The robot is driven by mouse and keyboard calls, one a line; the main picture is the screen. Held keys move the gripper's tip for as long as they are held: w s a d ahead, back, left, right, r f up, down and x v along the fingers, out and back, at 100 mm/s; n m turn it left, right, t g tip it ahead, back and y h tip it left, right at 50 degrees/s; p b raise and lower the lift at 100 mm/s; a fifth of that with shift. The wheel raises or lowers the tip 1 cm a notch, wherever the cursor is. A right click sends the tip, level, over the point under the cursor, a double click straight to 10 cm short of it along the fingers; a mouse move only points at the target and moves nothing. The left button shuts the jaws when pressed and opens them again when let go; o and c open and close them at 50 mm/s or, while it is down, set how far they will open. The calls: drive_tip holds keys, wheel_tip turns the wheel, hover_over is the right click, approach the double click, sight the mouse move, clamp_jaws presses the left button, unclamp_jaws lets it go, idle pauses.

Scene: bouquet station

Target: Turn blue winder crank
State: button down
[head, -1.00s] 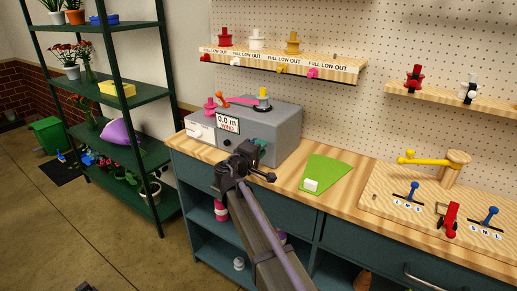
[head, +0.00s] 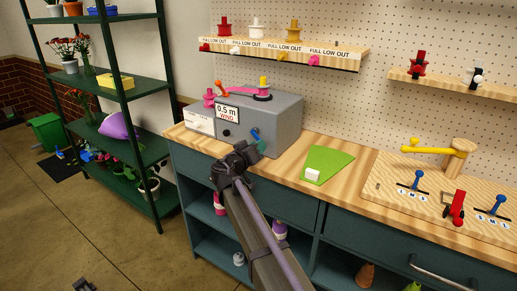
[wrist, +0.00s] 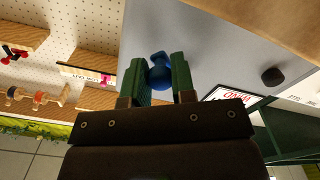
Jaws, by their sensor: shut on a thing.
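The blue winder crank (wrist: 159,72) sits on the front of the grey winder box (head: 278,122). In the wrist view its knob is between the two green finger pads of my gripper (wrist: 161,85), which is shut on it. In the head view my gripper (head: 254,146) is at the box's front face, and the dark wrist partly hides the crank. The winder's display (head: 227,114) reads 0.5 m, with WIND below it. A yellow spool (head: 263,84) stands on the box top, with a pink ribbon leading left towards an orange knob (head: 221,89).
A pink spool (head: 209,97) stands left of the display. A green mat (head: 332,161) with a white block (head: 312,175) lies right of the box. Levers and a yellow arm (head: 428,149) are farther right. A spool shelf (head: 330,59) hangs above, and a plant rack stands left.

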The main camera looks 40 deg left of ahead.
drive_tip(key=c, duration=1.9)
unclamp_jaws()
drive_tip(key=m, duration=0.2)
drive_tip(key=a+f+m, duration=0.1)
drive_tip(key=shift+a+m+b, duration=0.2)
drive_tip(key=shift+m+b, duration=0.2)
drive_tip(key=m, duration=0.1)
drive_tip(key=a+m, duration=0.1)
drive_tip(key=m, duration=0.1)
drive_tip(key=shift+a+f, duration=0.2)
clamp_jaws()
drive_tip(key=shift+o, duration=0.2)
unclamp_jaws()
drive_tip(key=m, duration=0.1)
drive_tip(key=a+m, duration=0.1)
drive_tip(key=m, duration=0.2)
drive_tip(key=shift+s+a, duration=0.1)
drive_tip(key=shift+a, duration=0.15)
drive_tip(key=shift+s+a+r+m, duration=0.1)
drive_tip(key=shift+a+m, duration=0.2)
drive_tip(key=shift+m, duration=0.55)
drive_tip(key=shift+a+r+m, duration=0.1)
drive_tip(key=shift+a+m, duration=0.2)
drive_tip(key=shift+m, duration=0.55)
drive_tip(key=o, duration=0.9)
drive_tip(key=shift+s, duration=0.1)
